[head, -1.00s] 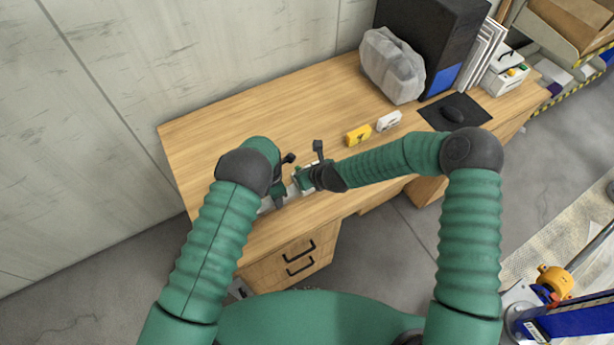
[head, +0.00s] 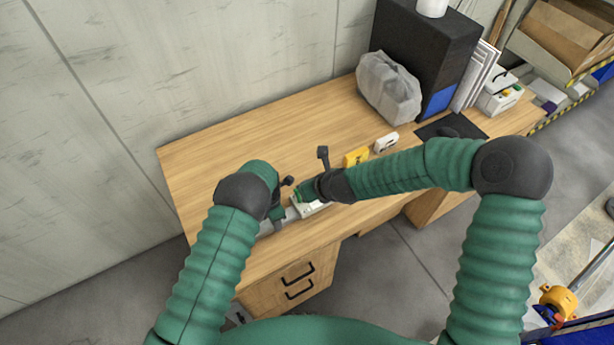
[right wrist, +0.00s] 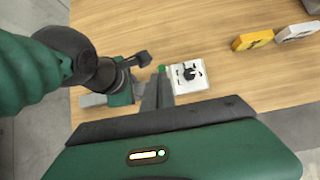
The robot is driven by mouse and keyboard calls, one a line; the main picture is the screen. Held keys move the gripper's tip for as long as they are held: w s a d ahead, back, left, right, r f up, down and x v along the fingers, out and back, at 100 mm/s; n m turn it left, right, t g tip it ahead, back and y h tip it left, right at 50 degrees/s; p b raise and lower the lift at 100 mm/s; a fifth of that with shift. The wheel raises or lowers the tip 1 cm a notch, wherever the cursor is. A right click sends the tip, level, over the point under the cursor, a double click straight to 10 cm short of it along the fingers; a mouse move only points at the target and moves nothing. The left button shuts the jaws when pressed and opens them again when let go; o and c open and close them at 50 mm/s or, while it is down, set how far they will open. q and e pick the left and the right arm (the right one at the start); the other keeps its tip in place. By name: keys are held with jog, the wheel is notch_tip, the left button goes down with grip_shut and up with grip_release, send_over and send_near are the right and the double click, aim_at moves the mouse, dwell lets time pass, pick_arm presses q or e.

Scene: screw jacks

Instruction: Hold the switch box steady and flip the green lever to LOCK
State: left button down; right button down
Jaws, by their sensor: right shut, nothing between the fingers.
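The switch box, a white box with a black marking or part on its top, shows in the right wrist view (right wrist: 190,78) and in the head view (head: 315,209), partly behind my right arm. A small green tip (right wrist: 162,68), which looks like the lever, shows at the box's left edge. My right gripper (right wrist: 157,82) is shut and empty, its fingertips close beside the green tip; I cannot tell whether they touch. My left gripper (head: 283,207) is low over the desk, just left of the box. Its fingers are mostly hidden, so its grip is unclear.
A yellow box (head: 355,156) and a small white box (head: 386,142) lie behind my right forearm. A wrapped grey bundle (head: 388,88) and a black computer case (head: 428,55) stand at the back right. The desk's left and back surface (head: 215,140) is clear.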

pick_arm(q)
jog(key=shift+a, duration=0.1)
pick_arm(e)
jog(key=r, duration=0.3)
jog(key=shift+w+a, duration=0.15)
jog(key=shift+w, duration=0.05)
pick_arm(q)
jog(key=c, duration=0.8)
grip_release()
jog(key=shift+o, duration=0.2)
